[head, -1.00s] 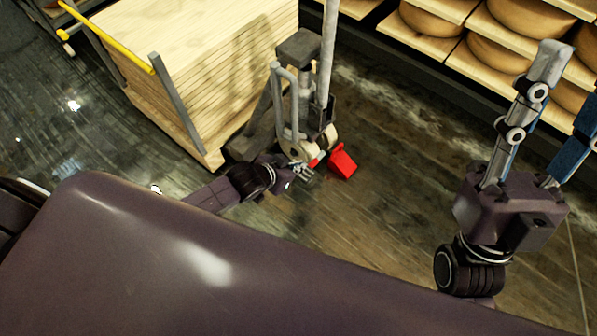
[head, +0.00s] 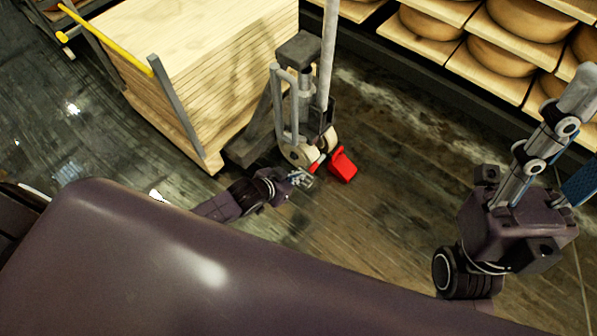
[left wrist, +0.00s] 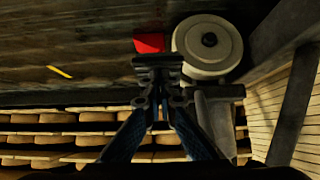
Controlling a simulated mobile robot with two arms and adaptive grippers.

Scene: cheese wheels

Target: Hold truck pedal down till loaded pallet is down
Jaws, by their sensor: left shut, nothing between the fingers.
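The pallet truck (head: 297,48) stands at the end of a stack of pale boards (head: 200,55), which looks close to the floor; any gap beneath is hidden. Its red pedal (head: 342,165) sticks out low beside the pale wheels (head: 300,155). My left gripper (head: 304,179) is shut and empty, just left of the pedal; contact cannot be told. In the left wrist view its dark fingertips (left wrist: 157,62) lie just below the red pedal (left wrist: 149,42) and beside a wheel (left wrist: 190,62).
Shelves of cheese wheels (head: 500,62) run along the upper right. A yellow-railed cart (head: 115,42) stands at the upper left by the boards. The dark wet floor (head: 400,200) is clear between the pedal and my right arm.

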